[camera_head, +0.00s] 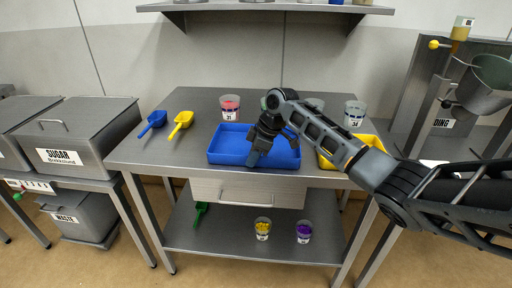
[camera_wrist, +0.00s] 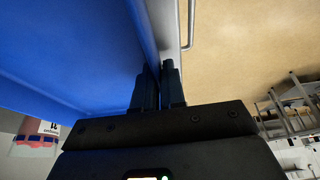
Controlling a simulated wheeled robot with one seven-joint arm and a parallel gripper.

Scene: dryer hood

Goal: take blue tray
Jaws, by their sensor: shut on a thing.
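The blue tray (camera_head: 228,147) lies on the steel table in the head view, near the table's front edge. My gripper (camera_head: 254,158) reaches down to the tray's front side. In the wrist view the tray (camera_wrist: 70,50) fills the upper left, and my gripper (camera_wrist: 158,88) is shut on its wall, one finger on each side. The arm hides part of the tray's right side in the head view.
A yellow tray (camera_head: 327,163) stands right of the blue tray, partly behind my arm. Cups, one with red contents (camera_head: 230,107), stand behind it. A blue scoop (camera_head: 153,122) and a yellow scoop (camera_head: 181,123) lie to the left. A shelf (camera_head: 265,6) hangs above.

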